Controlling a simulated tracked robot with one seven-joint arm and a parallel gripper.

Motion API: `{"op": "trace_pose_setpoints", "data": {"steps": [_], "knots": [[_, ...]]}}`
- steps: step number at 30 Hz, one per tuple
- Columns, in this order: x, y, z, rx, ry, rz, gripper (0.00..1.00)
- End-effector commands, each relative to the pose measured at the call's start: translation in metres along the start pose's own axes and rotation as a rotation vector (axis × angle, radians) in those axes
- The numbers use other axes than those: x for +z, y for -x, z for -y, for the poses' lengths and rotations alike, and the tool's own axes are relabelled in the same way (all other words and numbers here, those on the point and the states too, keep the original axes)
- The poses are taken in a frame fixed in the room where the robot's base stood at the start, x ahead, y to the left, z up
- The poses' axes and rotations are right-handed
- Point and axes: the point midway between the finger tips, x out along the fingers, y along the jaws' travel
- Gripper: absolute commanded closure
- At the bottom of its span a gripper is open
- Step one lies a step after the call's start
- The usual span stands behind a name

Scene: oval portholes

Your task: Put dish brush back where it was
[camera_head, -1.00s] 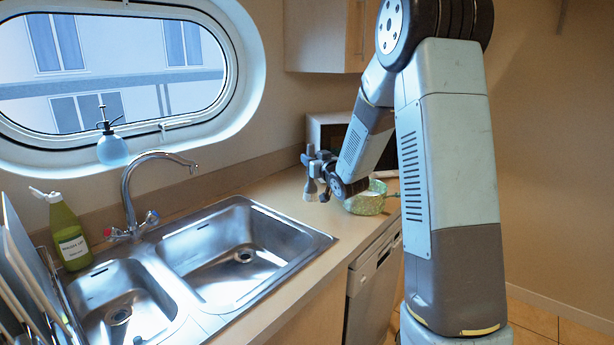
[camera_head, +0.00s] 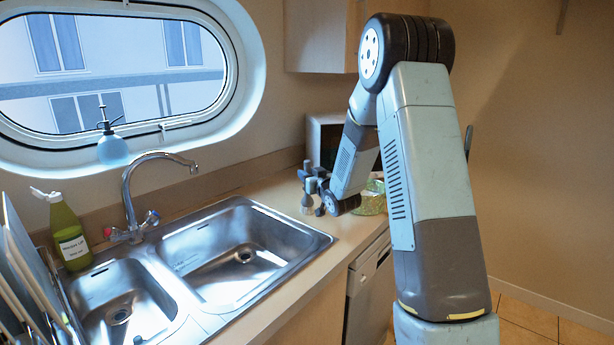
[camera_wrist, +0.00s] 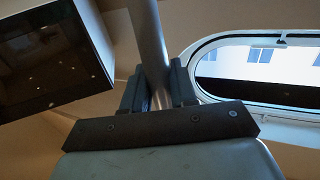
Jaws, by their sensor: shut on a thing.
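My gripper (camera_head: 310,183) is over the counter to the right of the sink, shut on the dish brush. The brush's pale head (camera_head: 306,205) hangs below the jaws, close to the counter top; I cannot tell whether it touches. In the wrist view, the grey brush handle (camera_wrist: 147,35) runs up between the two dark fingers of my gripper (camera_wrist: 158,85). My arm and gripper hide part of the brush in the head view.
A steel double sink (camera_head: 215,240) with a tap (camera_head: 128,190) lies to the left. A green patterned bowl (camera_head: 373,200) stands just right of my gripper, partly behind my arm. A microwave (camera_head: 322,140) is behind. The counter (camera_head: 265,192) between sink and gripper is clear.

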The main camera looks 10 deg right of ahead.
Motion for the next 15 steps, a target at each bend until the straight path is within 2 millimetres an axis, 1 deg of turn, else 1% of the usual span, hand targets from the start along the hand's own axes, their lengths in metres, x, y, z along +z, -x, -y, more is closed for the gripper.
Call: {"op": "trace_pose_setpoints", "data": {"steps": [2, 3, 10, 15], "knots": [[0.0018, 0.0, -0.0002, 0.0, 0.0, 0.0, 1.0], [0.0017, 0.0, -0.0002, 0.0, 0.0, 0.0, 0.7], [0.0016, 0.0001, -0.0005, 0.001, 0.0, 0.0, 0.48], [0.0015, 0.0002, -0.0007, 0.001, 0.0, 0.0, 0.48]]}}
